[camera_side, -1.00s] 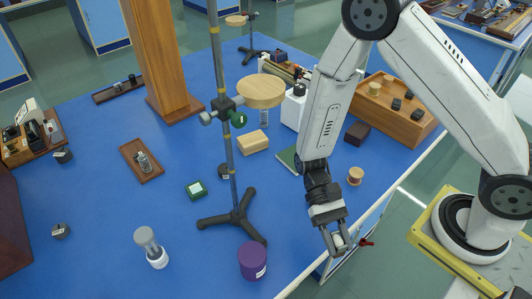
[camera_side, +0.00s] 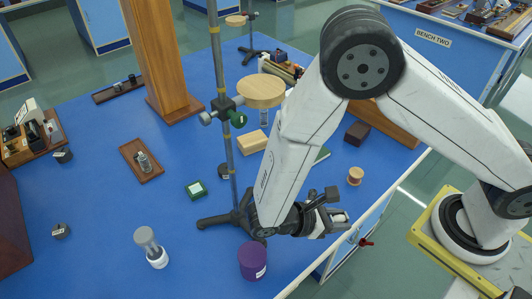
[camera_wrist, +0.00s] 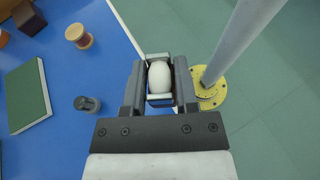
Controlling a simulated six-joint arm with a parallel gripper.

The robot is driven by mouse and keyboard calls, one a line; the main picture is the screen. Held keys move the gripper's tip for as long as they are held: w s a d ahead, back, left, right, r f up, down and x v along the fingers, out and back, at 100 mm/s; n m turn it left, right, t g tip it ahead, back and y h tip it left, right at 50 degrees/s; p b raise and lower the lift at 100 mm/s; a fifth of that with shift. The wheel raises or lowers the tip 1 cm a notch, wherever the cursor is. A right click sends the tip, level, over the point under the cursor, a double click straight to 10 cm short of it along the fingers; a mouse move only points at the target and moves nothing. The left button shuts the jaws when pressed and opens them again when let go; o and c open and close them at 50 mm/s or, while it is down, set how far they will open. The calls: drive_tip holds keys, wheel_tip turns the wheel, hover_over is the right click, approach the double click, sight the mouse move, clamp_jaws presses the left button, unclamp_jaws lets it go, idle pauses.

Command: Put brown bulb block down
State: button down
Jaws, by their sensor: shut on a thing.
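My gripper (camera_wrist: 159,82) is shut on a pale rounded bulb-like piece (camera_wrist: 160,76) in the wrist view; no brown shows on it there. In the side view my gripper (camera_side: 338,212) is at the table's right edge, pointing right. The held piece is too small to make out clearly there. A brown block with an upright clear and grey bulb-like part (camera_side: 142,161) lies on the blue table at the left, well away from my gripper. I cannot tell which of these the task names.
A retort stand (camera_side: 228,150) with a wooden disc rises left of my gripper. A purple jar (camera_side: 252,260) stands close by at the front. A green book (camera_wrist: 29,95), a spool (camera_wrist: 78,36) and a small dark cylinder (camera_wrist: 87,104) are on the table. The floor lies right of its edge.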

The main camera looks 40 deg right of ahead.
drive_tip(key=w+a+r+n+t+y, duration=0.1)
drive_tip(key=w+a+r+n+t, duration=0.1)
drive_tip(key=w+a+n+t, duration=0.3)
drive_tip(key=w+a+r+n+t+y, duration=0.1)
drive_tip(key=w+a+n+t, duration=0.4)
drive_tip(key=a+n+t, duration=0.4)
drive_tip(key=shift+r+n+t, duration=0.3)
drive_tip(key=shift+r+t, duration=0.1)
drive_tip(key=shift+t, duration=0.4)
drive_tip(key=shift+a, duration=0.15)
hover_over(206, 239)
drive_tip(key=shift+s+f, duration=0.1)
drive_tip(key=shift+f, duration=4.65)
drive_tip(key=shift+f, duration=0.1)
drive_tip(key=shift+f, duration=1.65)
drive_tip(key=shift+f, duration=0.15)
